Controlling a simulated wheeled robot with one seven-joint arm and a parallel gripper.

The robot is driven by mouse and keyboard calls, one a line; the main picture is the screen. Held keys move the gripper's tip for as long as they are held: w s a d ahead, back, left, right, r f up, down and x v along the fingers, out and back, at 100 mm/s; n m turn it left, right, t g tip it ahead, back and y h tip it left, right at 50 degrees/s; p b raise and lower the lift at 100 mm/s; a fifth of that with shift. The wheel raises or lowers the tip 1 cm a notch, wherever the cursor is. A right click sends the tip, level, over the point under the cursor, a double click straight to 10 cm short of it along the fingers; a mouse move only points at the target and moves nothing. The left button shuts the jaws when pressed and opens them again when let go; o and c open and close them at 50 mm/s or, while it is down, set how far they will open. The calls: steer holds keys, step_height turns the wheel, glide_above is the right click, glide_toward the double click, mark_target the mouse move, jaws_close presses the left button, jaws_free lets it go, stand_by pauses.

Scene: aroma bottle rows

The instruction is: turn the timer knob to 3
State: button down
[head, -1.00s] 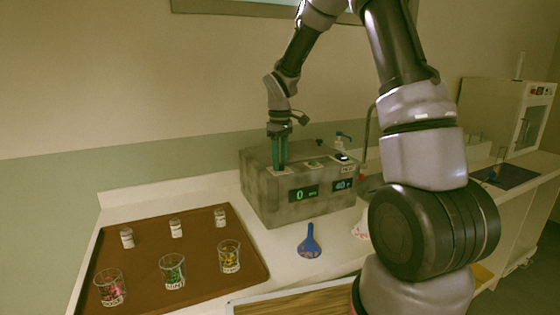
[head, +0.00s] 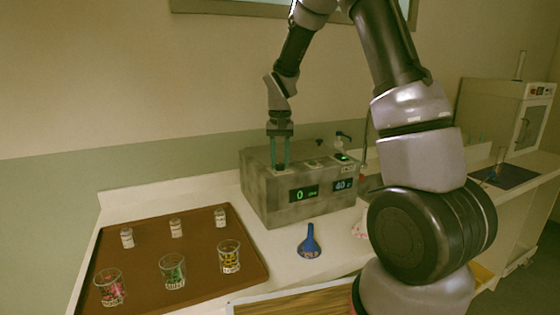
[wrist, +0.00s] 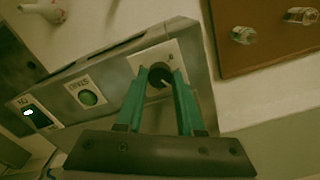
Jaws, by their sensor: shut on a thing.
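The timer knob (wrist: 159,76) is a dark round knob on a white plate on top of the grey machine (head: 255,190). My gripper (head: 280,163) points down at the machine's top left. In the wrist view its two green fingers (wrist: 164,92) are shut on the knob, one on each side. A light pointer line shows on the knob; the number it points at is too small to read.
A green start button (wrist: 88,98) and a lit switch (wrist: 28,112) sit along the machine's top. A brown tray (head: 140,248) with small bottles and glasses is at left.

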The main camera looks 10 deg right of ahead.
mark_target(280, 164)
steer(key=m, duration=0.5)
steer(key=shift+m, duration=0.3)
steer(key=m, duration=0.5)
stand_by(0.4)
steer(key=c, duration=0.5)
jaws_free()
step_height(280, 164, up, 11)
steer(key=shift+f, duration=0.1)
